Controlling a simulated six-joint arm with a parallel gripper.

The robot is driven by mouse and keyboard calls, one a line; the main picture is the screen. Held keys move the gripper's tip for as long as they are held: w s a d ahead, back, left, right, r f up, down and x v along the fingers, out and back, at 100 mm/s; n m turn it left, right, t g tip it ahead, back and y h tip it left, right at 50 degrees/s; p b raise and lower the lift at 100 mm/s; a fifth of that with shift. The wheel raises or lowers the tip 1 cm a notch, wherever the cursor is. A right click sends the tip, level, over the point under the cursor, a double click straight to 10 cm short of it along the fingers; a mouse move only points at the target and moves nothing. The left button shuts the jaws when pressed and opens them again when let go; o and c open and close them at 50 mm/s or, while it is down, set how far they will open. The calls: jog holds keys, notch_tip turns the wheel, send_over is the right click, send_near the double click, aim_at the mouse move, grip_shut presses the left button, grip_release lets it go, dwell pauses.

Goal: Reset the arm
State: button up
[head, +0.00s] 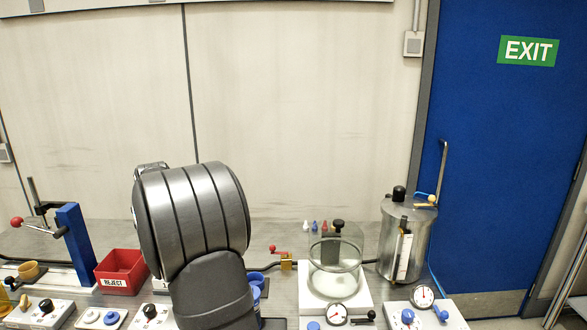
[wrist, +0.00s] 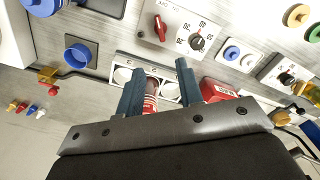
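My gripper (wrist: 159,66) shows in the wrist view with its two dark blue-grey fingers spread well apart. A red and white cylinder (wrist: 151,98) shows between the fingers, close to the left one, with a clear gap to the right one. It appears to be beyond the fingers at a white holder with round openings (wrist: 122,74); whether it touches the left finger I cannot tell. In the head view my large dark arm covers the middle of the bench, and my gripper is hidden behind it.
A red REJECT bin (head: 122,272) stands left of my arm, beside a blue lever press (head: 75,242). To the right are a glass chamber (head: 335,265) and a metal drum (head: 405,240) with a pump handle. Control panels with knobs and gauges line the front edge.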

notch_tip(320, 180, down, 17)
jog(key=shift+f, duration=0.15)
jog(key=shift+m, duration=1)
notch_tip(320, 180, up, 18)
jog(key=n, duration=0.8)
jog(key=shift+a+f+n, duration=0.15)
jog(key=shift+a+n, duration=0.2)
jog(key=shift+n, duration=0.05)
